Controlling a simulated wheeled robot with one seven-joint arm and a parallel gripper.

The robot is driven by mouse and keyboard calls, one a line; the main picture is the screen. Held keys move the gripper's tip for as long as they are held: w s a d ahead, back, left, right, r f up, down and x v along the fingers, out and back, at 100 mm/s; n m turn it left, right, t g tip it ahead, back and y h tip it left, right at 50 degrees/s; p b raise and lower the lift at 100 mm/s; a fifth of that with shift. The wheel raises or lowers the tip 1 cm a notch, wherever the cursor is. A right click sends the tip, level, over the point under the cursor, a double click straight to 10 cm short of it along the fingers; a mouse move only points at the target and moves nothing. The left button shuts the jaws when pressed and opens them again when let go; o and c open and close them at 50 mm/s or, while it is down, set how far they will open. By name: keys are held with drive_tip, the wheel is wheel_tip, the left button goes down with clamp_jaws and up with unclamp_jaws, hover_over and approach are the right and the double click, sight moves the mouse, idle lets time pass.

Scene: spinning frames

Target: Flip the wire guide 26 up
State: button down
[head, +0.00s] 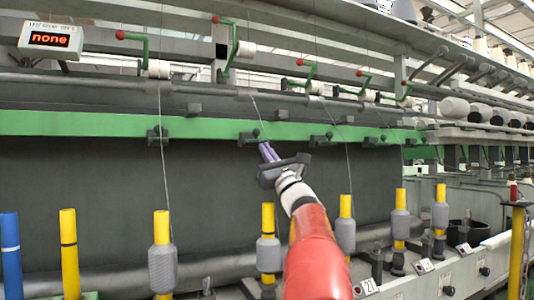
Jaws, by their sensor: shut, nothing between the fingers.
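Several small dark wire guides sit along the green rail. The one nearest my gripper (268,152) is a dark wire guide (249,136) with a thin thread running down to it from above. No number shows on it, so I cannot read whether it is 26. My gripper's pale purple fingers are together and empty, just below and right of this guide; I cannot tell whether they touch it. Whether the guide is up or down is too small to tell. Another wire guide (321,138) is to the right and one (157,134) is to the left.
Yellow spindles stand along the front, one (267,222) left of my red arm and one (345,207) right of it, both with grey bobbins. A label reading 27 (369,286) is at lower right. Green levers with red knobs hang above the rail.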

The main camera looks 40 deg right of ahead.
drive_tip(key=w+r+m+g+p, duration=0.1)
drive_tip(key=w+r+g+p, duration=0.2)
drive_tip(key=r+p, duration=0.6)
drive_tip(key=shift+d+r+g+h, duration=0.35)
drive_tip(key=shift+r+g, duration=0.15)
drive_tip(key=shift+r, duration=0.4)
drive_tip(key=shift+r, duration=0.15)
